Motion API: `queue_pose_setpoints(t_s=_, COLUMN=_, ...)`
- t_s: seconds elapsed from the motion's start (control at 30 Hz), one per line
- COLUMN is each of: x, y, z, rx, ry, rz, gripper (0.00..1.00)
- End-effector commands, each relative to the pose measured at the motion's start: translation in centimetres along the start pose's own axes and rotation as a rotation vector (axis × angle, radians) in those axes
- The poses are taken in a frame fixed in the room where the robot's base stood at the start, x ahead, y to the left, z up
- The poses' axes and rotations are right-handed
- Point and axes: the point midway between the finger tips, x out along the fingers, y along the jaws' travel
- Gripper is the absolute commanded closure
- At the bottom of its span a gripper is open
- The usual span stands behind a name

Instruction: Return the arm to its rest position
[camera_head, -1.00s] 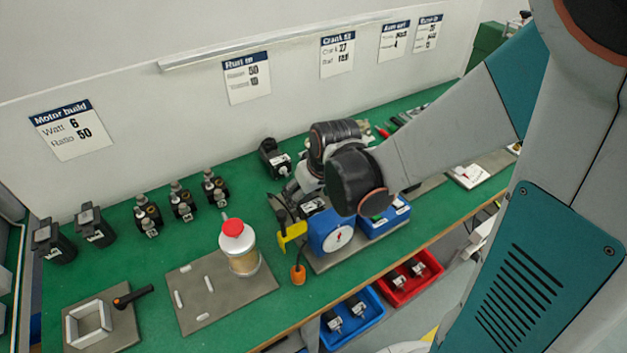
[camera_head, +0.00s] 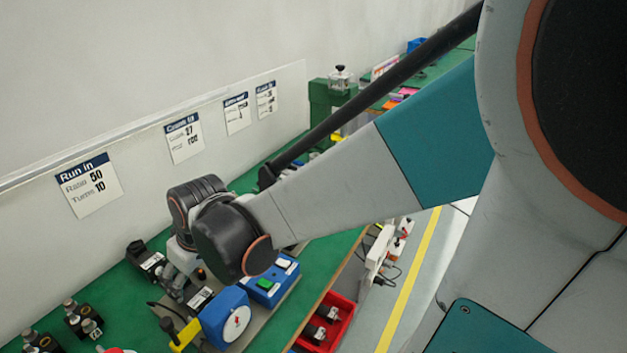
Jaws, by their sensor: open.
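My arm reaches in from the right, and its dark wrist joint (camera_head: 232,242) is above the green bench (camera_head: 125,305). My gripper (camera_head: 176,288) shows only in part, small and dark, below and left of the wrist. It is open, and I see nothing held in it. Its fingertips are hard to tell from the fixture parts behind and below. The blue dial unit (camera_head: 225,318) and the blue box with a green and a white switch (camera_head: 272,282) sit just below the wrist in the picture. I cannot tell how far the gripper is above them.
A black motor (camera_head: 146,260) stands left of the gripper. Several small dark parts (camera_head: 82,318) stand at lower left. A red bin (camera_head: 325,322) sits below the bench edge. A green press (camera_head: 330,100) is farther along the bench. The aisle floor with a yellow line (camera_head: 410,280) is right.

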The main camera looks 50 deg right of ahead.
Motion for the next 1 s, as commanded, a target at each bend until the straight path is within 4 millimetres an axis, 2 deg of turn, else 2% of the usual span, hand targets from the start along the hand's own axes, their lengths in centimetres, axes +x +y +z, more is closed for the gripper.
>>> queue_pose_setpoints(t_s=0.27, x=-0.7, y=-0.1, z=0.4, rx=0.006, ry=0.007, rz=0.004, gripper=0.28)
queue_pose_setpoints(t_s=0.7, x=-7.2, y=-0.3, z=3.3, rx=0.087, ry=0.100, rz=0.054, gripper=0.28)
queue_pose_setpoints(t_s=1.0, x=-10.7, y=-0.6, z=6.1, rx=0.143, ry=0.172, rz=0.084, gripper=0.28)
